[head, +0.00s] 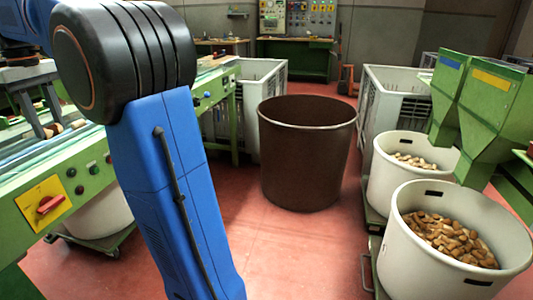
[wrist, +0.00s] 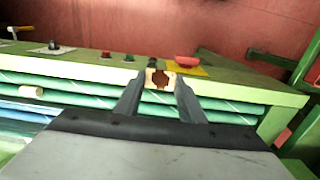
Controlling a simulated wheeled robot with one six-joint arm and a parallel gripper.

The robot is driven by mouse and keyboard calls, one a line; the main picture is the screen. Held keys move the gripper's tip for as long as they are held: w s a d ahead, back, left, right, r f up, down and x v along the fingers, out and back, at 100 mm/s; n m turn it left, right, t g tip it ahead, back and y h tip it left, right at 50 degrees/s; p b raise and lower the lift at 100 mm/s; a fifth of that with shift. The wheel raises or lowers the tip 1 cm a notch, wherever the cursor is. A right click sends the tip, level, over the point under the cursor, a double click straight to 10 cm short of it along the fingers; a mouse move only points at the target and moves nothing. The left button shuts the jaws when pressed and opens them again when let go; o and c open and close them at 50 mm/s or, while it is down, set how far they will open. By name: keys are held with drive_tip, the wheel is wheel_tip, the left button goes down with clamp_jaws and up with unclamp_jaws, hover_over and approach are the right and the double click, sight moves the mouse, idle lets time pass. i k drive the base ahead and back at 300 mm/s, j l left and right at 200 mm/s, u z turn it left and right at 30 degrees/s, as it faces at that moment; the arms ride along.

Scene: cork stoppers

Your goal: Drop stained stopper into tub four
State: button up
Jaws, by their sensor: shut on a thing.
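My gripper (wrist: 161,84) is shut on a pale cork stopper (wrist: 159,77) with a dark brown stain on its end face. In the wrist view the stopper sits between the fingertips, above the green rollers. In the head view my gripper (head: 44,130) is at the far left, over the roller table, partly cut off behind my arm. Two white tubs stand at the right, a nearer one (head: 405,235) and a farther one (head: 380,185), both with corks inside. Another white tub (head: 103,217) is under the roller table. No tub number is readable.
A large brown bin (head: 305,160) stands mid-floor. A loose cork (wrist: 31,92) lies on the rollers. The green table (head: 85,185) carries a red knob (head: 50,204) on a yellow plate. Green hoppers (head: 490,115) overhang the right tubs. Red floor between is clear.

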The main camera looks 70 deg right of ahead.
sight(414, 218)
drive_tip(key=k+j+z, duration=0.15)
drive_tip(key=z, duration=0.3)
drive_tip(key=k+j+z, duration=0.1)
drive_tip(key=z, duration=0.4)
drive_tip(key=k+z, duration=0.1)
drive_tip(key=z, duration=1.95)
